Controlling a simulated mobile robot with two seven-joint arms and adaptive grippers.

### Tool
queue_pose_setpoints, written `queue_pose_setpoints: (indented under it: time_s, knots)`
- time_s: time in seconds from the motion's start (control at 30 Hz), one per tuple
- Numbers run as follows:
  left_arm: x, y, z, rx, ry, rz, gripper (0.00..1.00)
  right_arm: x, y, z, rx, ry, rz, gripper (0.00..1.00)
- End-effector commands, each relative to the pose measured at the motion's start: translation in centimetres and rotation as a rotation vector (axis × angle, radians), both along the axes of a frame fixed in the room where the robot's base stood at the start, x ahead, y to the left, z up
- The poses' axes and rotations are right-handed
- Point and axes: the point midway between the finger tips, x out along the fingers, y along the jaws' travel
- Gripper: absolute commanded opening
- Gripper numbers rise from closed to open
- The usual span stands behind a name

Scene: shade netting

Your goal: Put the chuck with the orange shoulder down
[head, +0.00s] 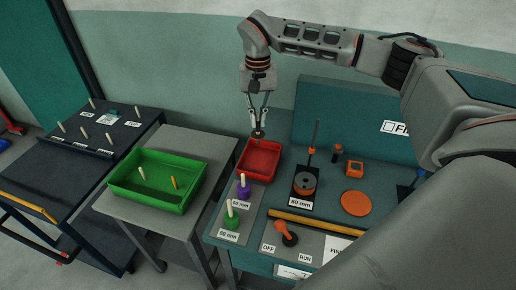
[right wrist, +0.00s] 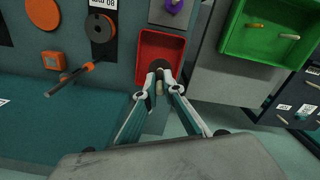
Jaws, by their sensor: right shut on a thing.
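My right gripper (head: 258,130) points down above the red tray (head: 271,177), near its back left edge. It is shut on a small chuck; in the right wrist view, its pale shank (right wrist: 159,87) and a dark round end (right wrist: 160,66) show between the fingertips. The fingers hide much of it, and I cannot make out an orange shoulder on it. The red tray looks empty in the part I see. Two other chucks stand upright at the front left: one with a purple shoulder (head: 243,192) and one with a green shoulder (head: 231,222). My left gripper is not in view.
A green tray (head: 125,188) with two pegs stands on a grey table to the left. A black and orange reel (head: 304,184), an upright rod (head: 315,137), an orange box (head: 354,169) and an orange disc (head: 355,203) are right of the red tray. An orange-handled lever (head: 284,231) is at the front.

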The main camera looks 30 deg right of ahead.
Motion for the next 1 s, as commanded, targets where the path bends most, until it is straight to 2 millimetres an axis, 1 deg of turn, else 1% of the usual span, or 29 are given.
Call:
queue_pose_setpoints:
  time_s: [0.03,0.1,0.2,0.3,0.4,0.57,0.8,1.0]
  knots:
    - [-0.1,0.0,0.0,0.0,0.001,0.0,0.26,-0.2,0.1,-1.4,0.002,0.007,-0.001,0.0]
    - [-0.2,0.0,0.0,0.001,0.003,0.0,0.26,-0.1,0.1,-3.1,0.0,0.005,-0.001,0.0]
    - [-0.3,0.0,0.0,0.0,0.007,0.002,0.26,-0.1,0.1,-5.2,0.002,0.004,0.0,0.0]
    - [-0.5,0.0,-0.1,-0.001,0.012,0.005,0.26,-0.1,0.1,-6.8,0.001,0.003,0.001,0.0]
    - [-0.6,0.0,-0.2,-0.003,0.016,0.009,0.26,0.0,0.1,-7.7,0.001,0.0,0.0,0.0]
    - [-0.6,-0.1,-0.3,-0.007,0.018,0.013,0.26,0.0,0.1,-8.6,0.0,0.001,0.0,0.0]
    - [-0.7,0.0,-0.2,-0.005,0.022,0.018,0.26,-0.1,0.1,-11.6,0.001,0.002,0.0,0.0]
    - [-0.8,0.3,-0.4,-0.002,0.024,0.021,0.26,0.0,0.1,-11.8,0.0,-0.001,0.0,0.0]
